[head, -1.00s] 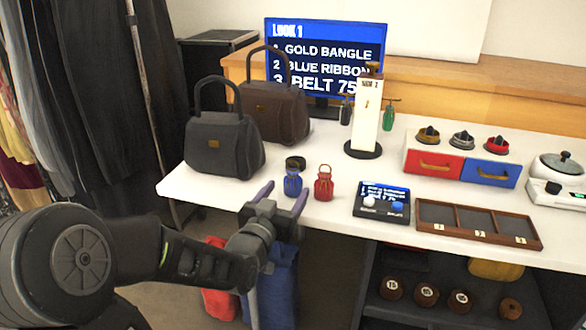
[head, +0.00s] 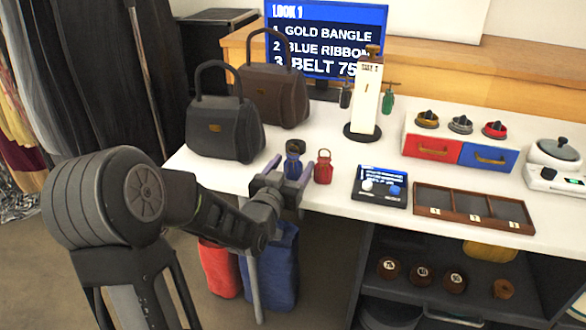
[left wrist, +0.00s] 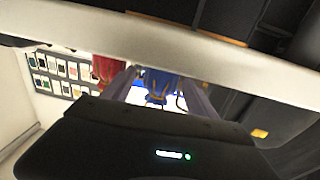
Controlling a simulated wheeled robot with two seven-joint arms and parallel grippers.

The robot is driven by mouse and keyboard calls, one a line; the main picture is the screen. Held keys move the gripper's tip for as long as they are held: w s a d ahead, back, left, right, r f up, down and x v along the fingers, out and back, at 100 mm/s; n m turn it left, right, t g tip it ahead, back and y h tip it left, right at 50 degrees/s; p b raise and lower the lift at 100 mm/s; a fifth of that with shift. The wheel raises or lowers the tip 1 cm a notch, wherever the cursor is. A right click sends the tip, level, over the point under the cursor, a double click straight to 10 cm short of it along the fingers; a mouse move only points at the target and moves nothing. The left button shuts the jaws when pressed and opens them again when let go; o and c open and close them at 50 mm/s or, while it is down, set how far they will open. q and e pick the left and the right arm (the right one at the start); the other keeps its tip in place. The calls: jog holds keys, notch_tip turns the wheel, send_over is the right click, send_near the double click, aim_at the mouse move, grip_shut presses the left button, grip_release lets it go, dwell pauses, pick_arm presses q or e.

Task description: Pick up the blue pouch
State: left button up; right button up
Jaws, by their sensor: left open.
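The small blue pouch (head: 292,167) stands on the white table near its front edge. My left gripper (head: 287,174) is open, its two fingers pointing at the pouch from the front and lying to its left and right in the head view. In the left wrist view the blue pouch (left wrist: 159,84) shows between the two fingers (left wrist: 157,92). I cannot tell whether either finger touches it. The pouch's lower part is partly hidden by the gripper in the head view. My right gripper is not in view.
A red pouch (head: 323,168) stands close on the right. A black handbag (head: 222,132) and a brown handbag (head: 275,95) are behind to the left. A display pad (head: 380,187) and wooden tray (head: 470,209) lie to the right. Larger red and blue bags are below the table.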

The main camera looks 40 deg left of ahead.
pick_arm(q)
jog(key=shift+w+a, duration=0.1)
jog(key=shift+w, duration=0.3)
jog(key=c, duration=1.4)
jog(key=shift+c, duration=0.2)
jog(key=shift+r, duration=0.15)
notch_tip(320, 180, up, 10)
jog(key=shift+f+p, duration=0.1)
jog(key=shift+p, duration=1.05)
